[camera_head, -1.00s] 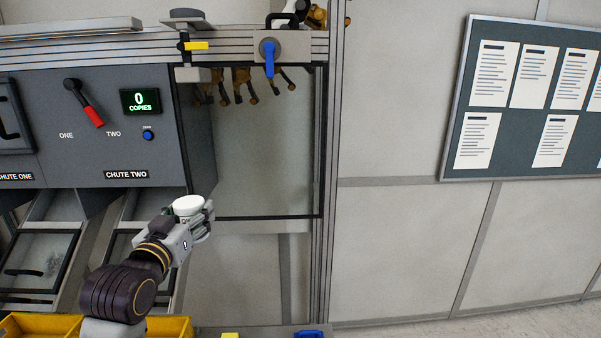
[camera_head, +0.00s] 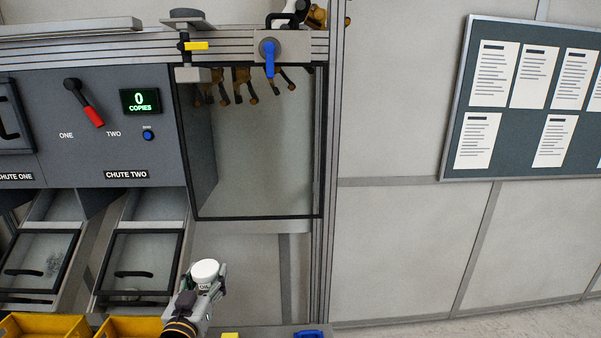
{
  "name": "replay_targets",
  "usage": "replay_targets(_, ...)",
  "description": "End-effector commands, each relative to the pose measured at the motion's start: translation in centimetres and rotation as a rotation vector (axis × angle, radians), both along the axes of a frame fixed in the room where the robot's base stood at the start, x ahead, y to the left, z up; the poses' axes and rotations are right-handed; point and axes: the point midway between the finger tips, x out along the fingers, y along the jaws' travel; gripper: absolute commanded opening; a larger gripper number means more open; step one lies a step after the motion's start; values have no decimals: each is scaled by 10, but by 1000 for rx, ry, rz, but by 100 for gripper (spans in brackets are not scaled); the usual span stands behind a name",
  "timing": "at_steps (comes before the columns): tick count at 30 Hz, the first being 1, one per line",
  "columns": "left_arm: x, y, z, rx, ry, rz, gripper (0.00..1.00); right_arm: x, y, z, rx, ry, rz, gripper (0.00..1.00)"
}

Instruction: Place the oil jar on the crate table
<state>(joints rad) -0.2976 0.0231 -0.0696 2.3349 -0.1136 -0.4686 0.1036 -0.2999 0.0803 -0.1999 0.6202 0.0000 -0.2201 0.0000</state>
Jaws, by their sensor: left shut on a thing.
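The oil jar (camera_head: 204,273) has a white lid and a label that reads OIL in part. My left gripper (camera_head: 207,286) is shut around the jar and holds it near the bottom of the view, below and right of chute two. The jar looks about upright, with its lid facing up. The gripper fingers hide part of its body. My right gripper is not in view. I cannot make out a crate table for certain; a grey surface edge (camera_head: 265,331) shows at the bottom, right of the gripper.
Two yellow bins (camera_head: 45,325) stand at the lower left under the chutes. A yellow item (camera_head: 230,335) and a blue item (camera_head: 309,333) lie on the grey surface. A dark-framed glass panel (camera_head: 262,150) and a metal post (camera_head: 324,250) stand behind. The chute two door (camera_head: 138,265) is left of the gripper.

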Motion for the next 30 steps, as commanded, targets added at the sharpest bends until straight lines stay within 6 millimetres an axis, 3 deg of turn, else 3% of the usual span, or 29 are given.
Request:
replay_targets(6, -4, -5, -57, -2, 5, 9, 32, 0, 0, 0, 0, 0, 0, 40)
replay_targets(15, -8, -10, -117, 0, 2, 19, 32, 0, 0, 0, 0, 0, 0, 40)
replay_targets(21, -10, -13, -143, 0, 1, 22, 32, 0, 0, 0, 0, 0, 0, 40)
replay_targets(30, -10, -12, -140, -1, 0, 23, 32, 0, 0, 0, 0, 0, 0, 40)
